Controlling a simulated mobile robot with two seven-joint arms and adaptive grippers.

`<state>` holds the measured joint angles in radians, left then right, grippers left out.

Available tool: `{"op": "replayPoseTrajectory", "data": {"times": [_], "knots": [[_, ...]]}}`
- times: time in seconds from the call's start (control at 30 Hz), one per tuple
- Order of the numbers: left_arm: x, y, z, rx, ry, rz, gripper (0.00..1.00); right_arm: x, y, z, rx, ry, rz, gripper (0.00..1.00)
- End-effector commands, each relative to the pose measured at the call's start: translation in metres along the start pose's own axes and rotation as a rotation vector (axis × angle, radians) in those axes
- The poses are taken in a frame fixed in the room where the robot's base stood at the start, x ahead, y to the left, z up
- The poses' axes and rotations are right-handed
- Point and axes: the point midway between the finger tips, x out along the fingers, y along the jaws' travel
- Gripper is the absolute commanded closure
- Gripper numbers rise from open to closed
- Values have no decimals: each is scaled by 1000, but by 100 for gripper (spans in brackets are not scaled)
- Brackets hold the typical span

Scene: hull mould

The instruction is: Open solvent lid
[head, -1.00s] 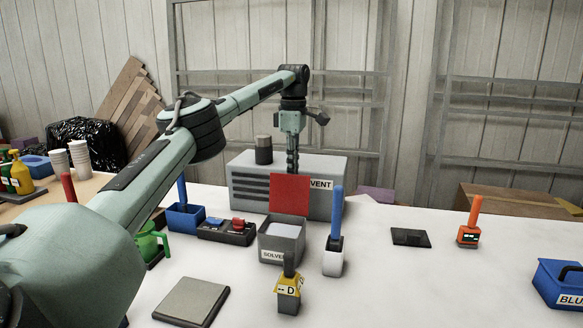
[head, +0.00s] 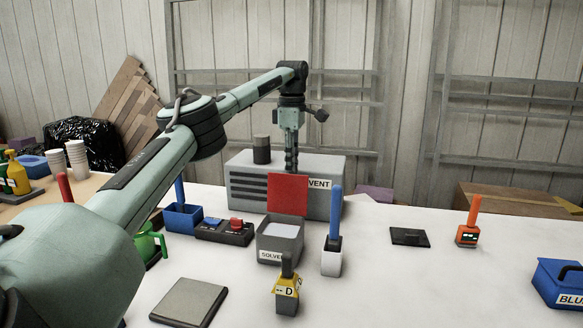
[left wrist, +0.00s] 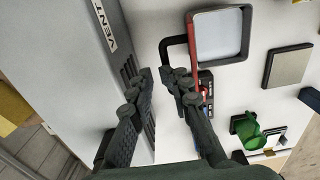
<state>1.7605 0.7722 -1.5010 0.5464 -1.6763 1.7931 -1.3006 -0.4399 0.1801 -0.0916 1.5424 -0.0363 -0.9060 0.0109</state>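The solvent tank (head: 279,243) is a grey open-topped box labelled SOLVENT, with pale liquid inside. It also shows in the left wrist view (left wrist: 248,35). Its red lid (head: 288,195) stands upright at the tank's back edge, so the tank is open. In the left wrist view the lid (left wrist: 194,50) is edge-on, with a black bent handle (left wrist: 167,46) on its back side. My left gripper (left wrist: 157,75) is behind the lid, its fingers apart with a gap between them. One fingertip is close to the handle; I cannot tell if they touch. In the head view the lid hides the fingertips.
A grey vent box (head: 245,185) stands close behind the lid, with a dark cylinder (head: 261,150) on top. A blue-handled brush in a white holder (head: 332,262) is right of the tank. A yellow D-tagged block (head: 287,293) stands in front.

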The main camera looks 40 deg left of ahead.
Motion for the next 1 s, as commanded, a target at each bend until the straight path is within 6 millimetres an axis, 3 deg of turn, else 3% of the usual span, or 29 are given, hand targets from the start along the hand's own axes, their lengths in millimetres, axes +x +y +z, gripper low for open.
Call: {"op": "replayPoseTrajectory", "data": {"times": [0.2, 0.4, 1.0], "knots": [[-43, -1, 1, -3, -4, 5, 83, 0, -1, -1, 1, 1, -1, 60], [-64, -2, 0, -3, -1, 3, 83, 0, -1, -1, 1, 2, -1, 60], [-69, -2, -1, -1, -2, 3, 83, 0, -1, -2, 1, 2, -1, 60]]}}
